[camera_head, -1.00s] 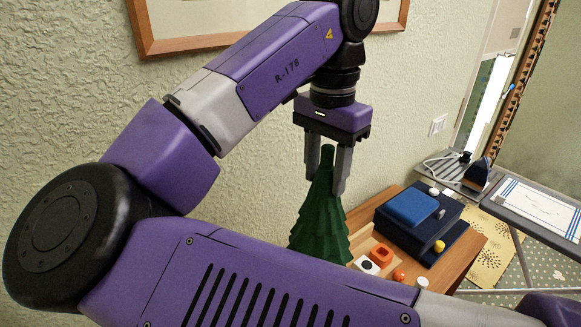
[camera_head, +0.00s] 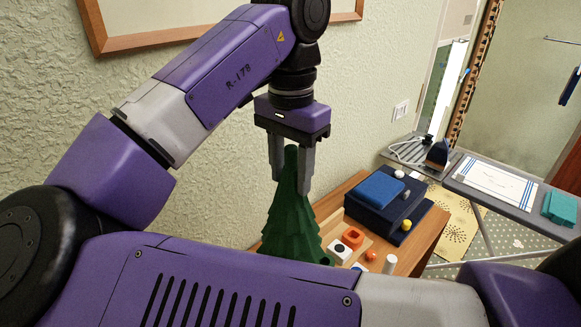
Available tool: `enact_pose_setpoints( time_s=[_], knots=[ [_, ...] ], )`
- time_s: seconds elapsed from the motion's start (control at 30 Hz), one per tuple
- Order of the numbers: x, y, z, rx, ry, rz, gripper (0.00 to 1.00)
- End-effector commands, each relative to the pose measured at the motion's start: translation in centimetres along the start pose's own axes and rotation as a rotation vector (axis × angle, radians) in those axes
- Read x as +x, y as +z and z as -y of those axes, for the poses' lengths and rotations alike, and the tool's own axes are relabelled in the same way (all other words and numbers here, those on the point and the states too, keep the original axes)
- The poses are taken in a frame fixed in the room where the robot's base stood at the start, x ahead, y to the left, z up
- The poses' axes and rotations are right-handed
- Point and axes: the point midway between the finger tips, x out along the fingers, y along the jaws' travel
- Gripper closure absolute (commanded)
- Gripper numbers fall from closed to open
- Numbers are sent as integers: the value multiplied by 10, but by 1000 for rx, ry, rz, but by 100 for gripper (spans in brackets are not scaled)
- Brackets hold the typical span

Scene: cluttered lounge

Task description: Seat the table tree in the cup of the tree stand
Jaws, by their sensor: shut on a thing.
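The table tree (camera_head: 290,225) is a dark green, tiered cone with a green tip. My gripper (camera_head: 291,183) points down and is shut on its upper part, one grey finger on each side. The tree looks upright; its base is hidden behind my purple arm link, so I cannot tell whether it touches anything. I cannot make out the tree stand or its cup; it may be behind the tree or my arm.
A wooden table (camera_head: 425,235) carries a dark blue box (camera_head: 400,208) with a blue block (camera_head: 380,190) on it. An orange-red piece (camera_head: 354,236), a white block with a dark spot (camera_head: 340,253) and a white cylinder (camera_head: 389,264) lie near the tree. An ironing board (camera_head: 500,195) stands right.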

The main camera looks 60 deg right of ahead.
Motion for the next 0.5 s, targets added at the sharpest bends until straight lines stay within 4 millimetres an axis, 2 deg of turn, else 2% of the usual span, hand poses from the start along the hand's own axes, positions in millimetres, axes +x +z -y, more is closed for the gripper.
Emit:
enact_pose_setpoints(
  time_s=[0.2,0.5],
  knots=[
    [23,0,0,-1,0,-1,100],
    [45,0,0,-2,-1,-1,100]
  ],
)
